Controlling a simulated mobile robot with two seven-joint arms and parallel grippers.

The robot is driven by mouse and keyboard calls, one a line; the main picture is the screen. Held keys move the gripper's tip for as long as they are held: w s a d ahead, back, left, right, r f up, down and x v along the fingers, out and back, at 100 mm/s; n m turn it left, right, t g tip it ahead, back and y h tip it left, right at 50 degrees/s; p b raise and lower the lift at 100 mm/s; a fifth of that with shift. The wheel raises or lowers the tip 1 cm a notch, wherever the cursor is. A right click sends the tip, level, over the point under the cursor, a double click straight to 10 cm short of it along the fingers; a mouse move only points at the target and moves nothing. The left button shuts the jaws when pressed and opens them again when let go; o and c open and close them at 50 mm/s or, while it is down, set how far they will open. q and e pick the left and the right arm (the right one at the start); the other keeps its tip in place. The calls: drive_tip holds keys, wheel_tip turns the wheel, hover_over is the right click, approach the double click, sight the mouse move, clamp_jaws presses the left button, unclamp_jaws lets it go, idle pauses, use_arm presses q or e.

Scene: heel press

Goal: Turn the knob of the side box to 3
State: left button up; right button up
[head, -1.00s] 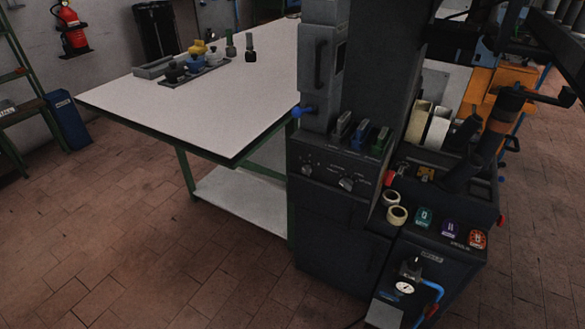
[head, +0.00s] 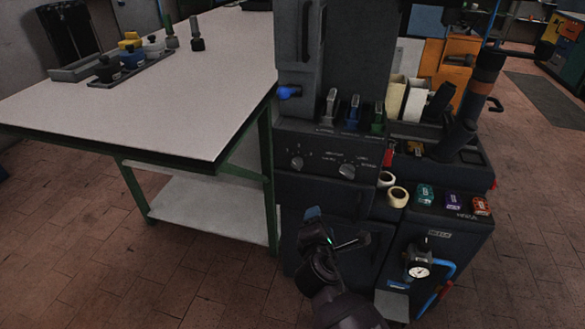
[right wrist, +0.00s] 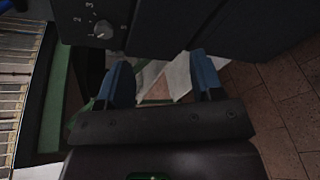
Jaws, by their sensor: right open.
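In the right wrist view a round grey knob (right wrist: 103,29) sits on a dark panel at the upper left, with small white numerals around it. Its pointer setting is too small to read surely. In the head view the dark machine front carries a left knob (head: 297,163) and a right knob (head: 347,170); I cannot tell whether either is the knob in the wrist view. My right gripper (head: 330,228) is in front of the machine, below these knobs. In the wrist view its two blue fingers (right wrist: 160,88) are apart, empty and clear of the knob. My left gripper is out of view.
A white-topped table (head: 190,95) with a green frame stands left of the machine. A gauge (head: 418,268) with a blue hose is at the lower right. Tape rolls (head: 397,196) and coloured blocks lie on the machine's ledge. The floor at left is clear.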

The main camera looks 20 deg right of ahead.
drive_tip(key=w+a+n+h+b, duration=0.2)
drive_tip(key=w+a+n, duration=0.1)
drive_tip(key=w, duration=0.2)
drive_tip(key=n+t+h+b, duration=0.1)
drive_tip(key=n+b, duration=0.1)
drive_tip(key=n, duration=0.1)
approach(297, 164)
drive_tip(key=b+x, duration=0.1)
drive_tip(key=x, duration=0.8)
drive_tip(key=shift+a+f, duration=0.1)
drive_tip(key=shift+f, duration=0.05)
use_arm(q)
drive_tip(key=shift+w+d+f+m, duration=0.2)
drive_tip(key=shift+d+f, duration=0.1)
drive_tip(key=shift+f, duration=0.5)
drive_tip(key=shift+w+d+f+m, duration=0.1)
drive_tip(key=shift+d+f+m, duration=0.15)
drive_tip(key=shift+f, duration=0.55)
use_arm(e)
drive_tip(key=shift+w+d, duration=0.35)
drive_tip(key=shift+w, duration=0.1)
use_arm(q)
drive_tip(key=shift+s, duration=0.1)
use_arm(e)
drive_tip(key=shift+c, duration=0.2)
drive_tip(key=c, duration=0.9)
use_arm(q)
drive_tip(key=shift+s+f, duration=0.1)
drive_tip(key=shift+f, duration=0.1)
